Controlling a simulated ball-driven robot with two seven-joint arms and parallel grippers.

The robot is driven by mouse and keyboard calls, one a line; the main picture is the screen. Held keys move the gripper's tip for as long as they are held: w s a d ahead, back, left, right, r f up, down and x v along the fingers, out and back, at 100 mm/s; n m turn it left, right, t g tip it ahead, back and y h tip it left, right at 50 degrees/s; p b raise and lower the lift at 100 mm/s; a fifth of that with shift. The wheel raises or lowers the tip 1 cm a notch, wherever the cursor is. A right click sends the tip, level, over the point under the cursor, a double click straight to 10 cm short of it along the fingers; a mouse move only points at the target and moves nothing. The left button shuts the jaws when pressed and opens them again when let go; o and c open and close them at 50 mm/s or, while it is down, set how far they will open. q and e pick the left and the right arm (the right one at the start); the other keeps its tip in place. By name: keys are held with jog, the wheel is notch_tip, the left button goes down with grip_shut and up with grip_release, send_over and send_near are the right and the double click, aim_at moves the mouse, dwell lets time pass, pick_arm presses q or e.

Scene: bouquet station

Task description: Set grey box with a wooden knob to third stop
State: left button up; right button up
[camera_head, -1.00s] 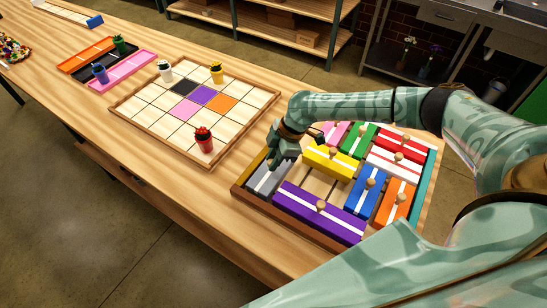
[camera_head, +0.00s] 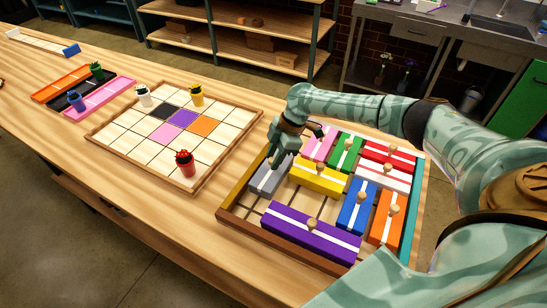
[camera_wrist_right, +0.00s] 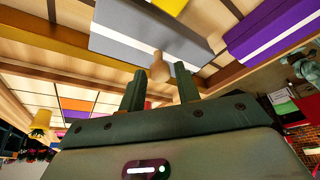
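The grey box with a white stripe (camera_head: 268,178) lies in the left part of the wooden puzzle tray (camera_head: 232,218), beside the yellow block. In the wrist view, the grey box (camera_wrist_right: 150,42) carries a wooden knob (camera_wrist_right: 160,68). My right gripper (camera_wrist_right: 160,84) is open, its fingers on either side of the knob with visible gaps. In the head view, my right gripper (camera_head: 278,160) is over the grey box and hides its knob. I cannot tell whether the knob is fully between the fingertips. My left gripper is not in view.
A yellow block (camera_head: 318,180) is right of the grey box, and a purple block (camera_head: 310,238) lies in front. Bare tray floor shows between grey and purple. A pink block (camera_head: 320,146) is behind. A grid board (camera_head: 124,153) with small pots stands to the left.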

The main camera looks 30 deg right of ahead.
jog(key=shift+o, duration=0.4)
jog(key=p+v, duration=0.2)
jog(key=v, duration=1.4)
jog(key=shift+p, duration=0.4)
jog(key=shift+r, duration=0.1)
